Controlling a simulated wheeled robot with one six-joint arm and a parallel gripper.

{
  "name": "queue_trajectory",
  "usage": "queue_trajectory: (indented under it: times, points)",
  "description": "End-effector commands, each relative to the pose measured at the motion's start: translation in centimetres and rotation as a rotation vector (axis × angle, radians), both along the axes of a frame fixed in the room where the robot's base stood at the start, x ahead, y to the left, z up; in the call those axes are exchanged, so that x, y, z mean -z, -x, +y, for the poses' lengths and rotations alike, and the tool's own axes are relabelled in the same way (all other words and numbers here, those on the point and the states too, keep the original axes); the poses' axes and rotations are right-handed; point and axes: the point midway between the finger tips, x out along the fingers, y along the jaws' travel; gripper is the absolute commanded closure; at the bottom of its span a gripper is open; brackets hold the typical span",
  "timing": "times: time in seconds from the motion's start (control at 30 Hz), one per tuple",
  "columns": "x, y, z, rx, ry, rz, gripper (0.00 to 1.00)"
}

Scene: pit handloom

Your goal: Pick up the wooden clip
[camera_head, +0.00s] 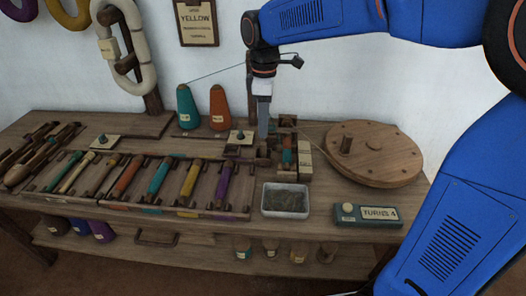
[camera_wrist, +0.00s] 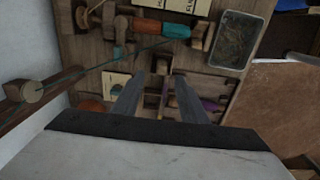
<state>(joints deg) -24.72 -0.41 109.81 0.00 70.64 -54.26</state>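My gripper (camera_head: 264,132) points down over the workbench, just left of the small winder with the teal and orange bobbin. In the wrist view my gripper (camera_wrist: 158,100) has its two fingers well apart, and nothing is clearly held between them. Small dark wooden pieces (camera_head: 263,158) lie on the bench close by the fingertips in the head view. Wooden parts also show beyond and between the fingers in the wrist view. I cannot tell for sure which of these pieces is the wooden clip, and the fingers hide part of that spot.
A grey tray (camera_head: 286,198) stands in front, and a round wooden disc (camera_head: 375,153) lies to the right. Teal (camera_head: 187,107) and orange (camera_head: 219,108) cones stand behind. A rack (camera_head: 150,190) of coloured bobbins fills the left. A thread runs to the winder. A "TURNS 4" box (camera_head: 367,215) sits front right.

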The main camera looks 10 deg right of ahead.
Motion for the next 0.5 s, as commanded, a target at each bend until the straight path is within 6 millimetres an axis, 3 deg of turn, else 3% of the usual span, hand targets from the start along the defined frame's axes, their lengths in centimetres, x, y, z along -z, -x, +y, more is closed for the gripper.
queue_trajectory:
  times: [0.1, 0.5]
  points:
    - [1.8, 0.0, 0.0, 0.000, 0.001, 0.002, 0.61]
    - [5.0, 0.3, 0.2, 0.000, 0.001, 0.001, 0.61]
